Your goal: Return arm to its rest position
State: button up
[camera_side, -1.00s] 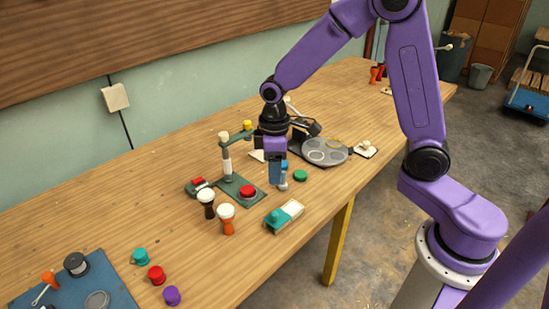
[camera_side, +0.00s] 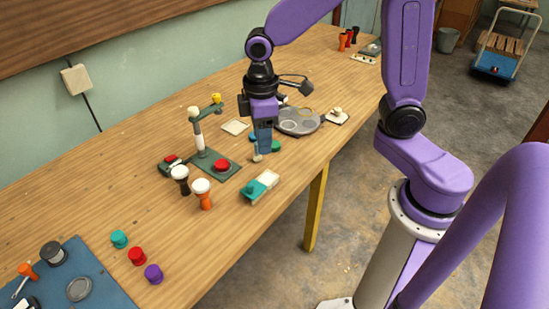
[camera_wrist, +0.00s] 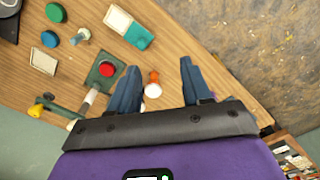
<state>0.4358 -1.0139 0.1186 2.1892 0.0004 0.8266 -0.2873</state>
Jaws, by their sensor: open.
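My gripper (camera_side: 263,150) is open and empty, pointing down above the table beyond the drums in the side view. Its two blue fingers (camera_wrist: 158,72) stand apart in the wrist view. An orange goblet drum with a white head (camera_side: 203,193) stands upright on the table, with a black one (camera_side: 181,178) beside it. The orange drum also shows between the fingers in the wrist view (camera_wrist: 153,87), well below them. A small cream-topped piece (camera_side: 257,158) stands on the table just below the fingertips in the side view, apparently clear of them.
A green stand with a red button (camera_side: 221,165) is left of my gripper. A grey round plate (camera_side: 300,121), a green disc (camera_side: 276,146) and a teal-and-white block (camera_side: 260,186) lie nearby. Several coloured caps (camera_side: 137,256) and a blue mat (camera_side: 100,290) are at front left.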

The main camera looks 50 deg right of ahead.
jog(key=s+d+r+n, duration=0.1)
jog(key=s+d, duration=0.1)
jog(key=s, duration=0.7)
jog(key=s+d+r+n, duration=0.1)
jog(key=s+d, duration=0.1)
jog(key=s, duration=0.8)
jog(key=shift+d+r+n, duration=0.15)
jog(key=shift+r+n, duration=0.1)
jog(key=shift+n, duration=0.05)
